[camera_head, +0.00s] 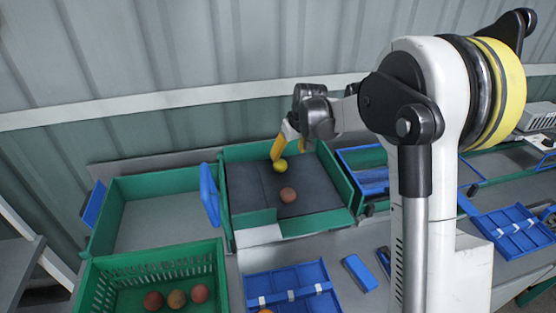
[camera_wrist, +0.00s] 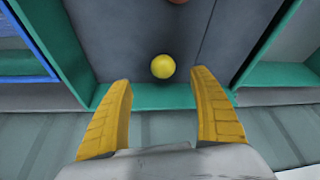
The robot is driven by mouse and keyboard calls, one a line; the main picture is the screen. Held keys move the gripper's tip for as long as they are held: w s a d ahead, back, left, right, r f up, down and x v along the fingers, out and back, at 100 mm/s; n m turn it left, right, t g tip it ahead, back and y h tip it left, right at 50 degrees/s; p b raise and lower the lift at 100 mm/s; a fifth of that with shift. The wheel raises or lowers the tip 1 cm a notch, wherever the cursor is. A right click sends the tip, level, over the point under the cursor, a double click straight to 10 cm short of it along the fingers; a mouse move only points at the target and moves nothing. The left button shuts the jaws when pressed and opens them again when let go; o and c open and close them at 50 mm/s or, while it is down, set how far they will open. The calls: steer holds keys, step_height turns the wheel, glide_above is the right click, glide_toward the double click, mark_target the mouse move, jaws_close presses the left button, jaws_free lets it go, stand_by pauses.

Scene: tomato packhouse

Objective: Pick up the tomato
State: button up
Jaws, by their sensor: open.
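A yellow tomato (camera_head: 280,165) lies on the dark floor of a green-walled bay, near its back wall; it also shows in the wrist view (camera_wrist: 163,67). A reddish tomato (camera_head: 288,195) lies in front of it in the same bay, and only its edge shows at the top of the wrist view. My gripper (camera_head: 289,153) is over the back of the bay with its yellow fingers spread. In the wrist view the yellow tomato appears just beyond the gap between the fingertips (camera_wrist: 161,77). The gripper is empty; contact is not visible.
Green walls (camera_wrist: 158,96) border the bay closely at the back and sides. A blue flap (camera_head: 210,195) stands at its left. A green crate (camera_head: 150,259) with several reddish tomatoes is front left. Blue trays (camera_head: 290,285) stand in front and at right (camera_head: 512,232).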

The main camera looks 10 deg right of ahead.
mark_target(282, 163)
steer(key=b+x, duration=0.1)
steer(key=x, duration=0.4)
steer(key=shift+w+a+f, duration=0.1)
steer(key=shift+w+f, duration=0.1)
steer(key=shift+f, duration=0.05)
steer(key=x, duration=0.1)
steer(key=b+x, duration=0.1)
steer(key=x, duration=0.1)
steer(key=b+x, duration=0.1)
steer(key=x, duration=0.1)
steer(key=shift+w+a+r, duration=0.1)
steer(key=shift+w+a, duration=0.1)
steer(key=shift+a, duration=0.05)
steer(key=c, duration=0.9)
